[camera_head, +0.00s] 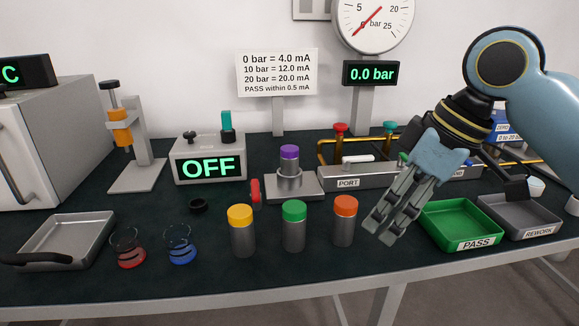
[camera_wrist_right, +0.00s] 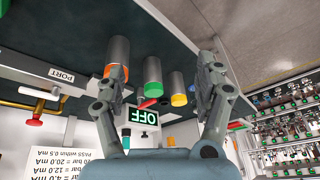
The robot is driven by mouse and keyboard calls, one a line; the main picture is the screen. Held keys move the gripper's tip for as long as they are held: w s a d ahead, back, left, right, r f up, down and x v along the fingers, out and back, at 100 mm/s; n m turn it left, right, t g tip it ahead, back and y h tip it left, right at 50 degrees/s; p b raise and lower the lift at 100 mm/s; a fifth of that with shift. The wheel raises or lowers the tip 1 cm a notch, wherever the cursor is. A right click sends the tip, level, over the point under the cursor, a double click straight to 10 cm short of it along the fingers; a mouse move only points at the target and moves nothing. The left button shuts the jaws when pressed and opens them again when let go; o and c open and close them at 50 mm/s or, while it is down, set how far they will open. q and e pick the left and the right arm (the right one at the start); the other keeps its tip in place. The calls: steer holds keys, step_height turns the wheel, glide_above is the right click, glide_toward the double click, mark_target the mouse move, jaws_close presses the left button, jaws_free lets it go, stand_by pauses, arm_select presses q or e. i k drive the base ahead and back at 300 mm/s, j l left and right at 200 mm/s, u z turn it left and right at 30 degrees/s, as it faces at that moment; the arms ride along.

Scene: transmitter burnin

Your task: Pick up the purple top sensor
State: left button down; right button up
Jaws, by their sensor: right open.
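The purple-top sensor (camera_head: 289,165) stands upright in a round grey holder (camera_head: 290,188) behind the row of other sensors. In front of it stand a yellow-top sensor (camera_head: 241,230), a green-top sensor (camera_head: 294,225) and an orange-top sensor (camera_head: 345,220). My right gripper (camera_head: 385,232) is open, pointing down, right of the orange-top sensor and apart from the purple one. In the right wrist view, its fingers (camera_wrist_right: 157,78) frame the green-top sensor (camera_wrist_right: 152,85); I cannot make out the purple top there. My left gripper is not in view.
A green PASS tray (camera_head: 462,222) and grey REWORK tray (camera_head: 520,213) lie right of my gripper. The PORT manifold (camera_head: 375,174) stands behind it. A red lever (camera_head: 255,190), the OFF box (camera_head: 209,160) and glass cups (camera_head: 179,247) lie left.

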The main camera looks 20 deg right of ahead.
mark_target(288, 153)
steer(key=i, duration=1)
